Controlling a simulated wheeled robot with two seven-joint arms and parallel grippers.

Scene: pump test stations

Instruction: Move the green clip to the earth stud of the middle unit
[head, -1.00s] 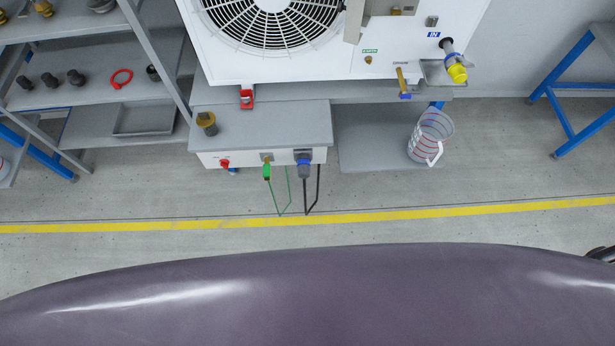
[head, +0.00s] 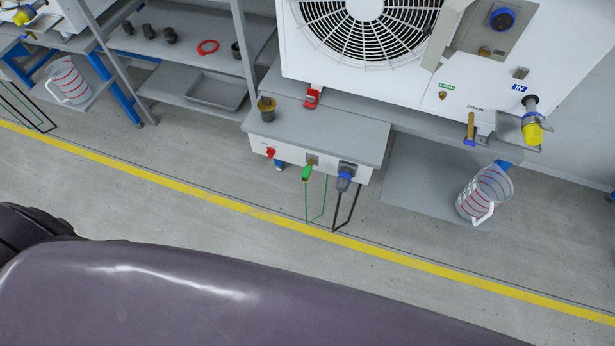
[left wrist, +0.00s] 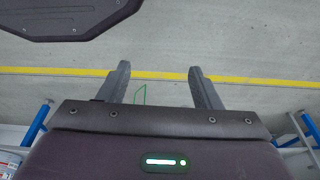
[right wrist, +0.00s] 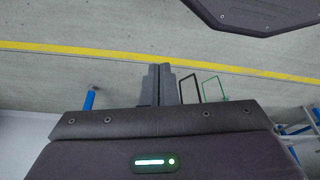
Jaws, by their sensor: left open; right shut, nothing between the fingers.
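The green clip (head: 307,173) sits at the front face of the grey-topped box below the white fan unit (head: 400,85), with a green lead (head: 324,200) hanging in a loop. A small green label with a brass stud (head: 443,95) under it is on the fan unit's front; I take it for the earth stud. My left gripper (left wrist: 160,82) is open and empty, with part of the green lead visible beyond its fingers in the left wrist view. My right gripper (right wrist: 159,75) is shut and empty, beside the black and green leads. Neither gripper shows in the head view.
A blue-grey plug (head: 345,178) with a black lead is right of the clip. A measuring jug (head: 485,195) stands on the lower shelf at right. A rack (head: 200,60) stands left. Floor around the yellow line is clear.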

